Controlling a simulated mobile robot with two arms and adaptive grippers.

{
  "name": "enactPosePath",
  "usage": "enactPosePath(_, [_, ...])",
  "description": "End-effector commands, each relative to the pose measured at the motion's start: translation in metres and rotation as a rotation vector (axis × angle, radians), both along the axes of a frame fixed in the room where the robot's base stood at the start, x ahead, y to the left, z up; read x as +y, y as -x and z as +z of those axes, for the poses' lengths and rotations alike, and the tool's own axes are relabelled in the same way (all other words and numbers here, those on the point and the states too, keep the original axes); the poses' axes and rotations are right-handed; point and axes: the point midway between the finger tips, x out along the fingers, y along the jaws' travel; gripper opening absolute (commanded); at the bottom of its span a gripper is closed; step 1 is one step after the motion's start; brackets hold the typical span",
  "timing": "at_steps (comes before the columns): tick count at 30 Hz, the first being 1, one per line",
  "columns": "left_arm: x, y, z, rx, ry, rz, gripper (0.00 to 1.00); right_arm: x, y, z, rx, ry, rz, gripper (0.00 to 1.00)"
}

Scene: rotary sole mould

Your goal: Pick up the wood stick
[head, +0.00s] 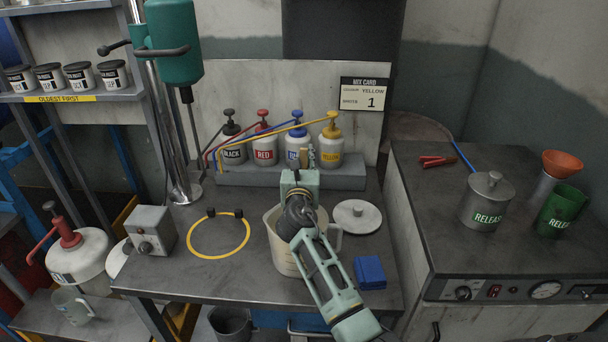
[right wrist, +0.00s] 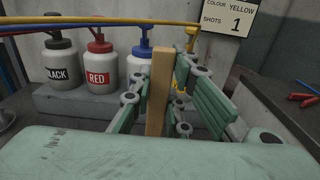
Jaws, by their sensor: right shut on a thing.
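The wood stick (right wrist: 158,92) is a flat, light-brown strip standing upright between the fingers of my right gripper (right wrist: 165,100) in the right wrist view. The gripper is shut on it. In the head view my right gripper (head: 306,158) is above the back of the white jug (head: 284,258), in front of the pump bottles. Only a small part of the stick (head: 304,158) shows there, by the fingertips. Its lower end is hidden in both views. My left gripper is not in view.
Black, red, blue and yellow pump bottles (head: 264,150) stand on a grey step behind the gripper. A yellow ring (head: 219,257) lies left. The mixer (head: 172,50) stands at the back left.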

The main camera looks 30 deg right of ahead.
Motion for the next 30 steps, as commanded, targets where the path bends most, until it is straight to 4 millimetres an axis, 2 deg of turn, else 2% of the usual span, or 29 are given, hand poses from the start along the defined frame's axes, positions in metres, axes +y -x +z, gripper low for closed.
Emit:
enactPosePath(5, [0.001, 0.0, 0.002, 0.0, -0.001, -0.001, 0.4, 0.0, 0.0, 0.011, -0.003, 0.001, -0.001, 0.0])
enactPosePath(8, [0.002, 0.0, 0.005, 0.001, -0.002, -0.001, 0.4, 0.0, 0.0, 0.025, -0.005, 0.001, 0.001, 0.0])
enactPosePath(24, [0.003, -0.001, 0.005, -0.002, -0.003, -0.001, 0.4, 0.0, 0.0, 0.13, -0.007, 0.003, 0.0, 0.0])
enactPosePath(30, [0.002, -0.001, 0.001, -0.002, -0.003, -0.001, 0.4, 0.0, 0.0, 0.162, -0.006, 0.001, 0.0, 0.0])
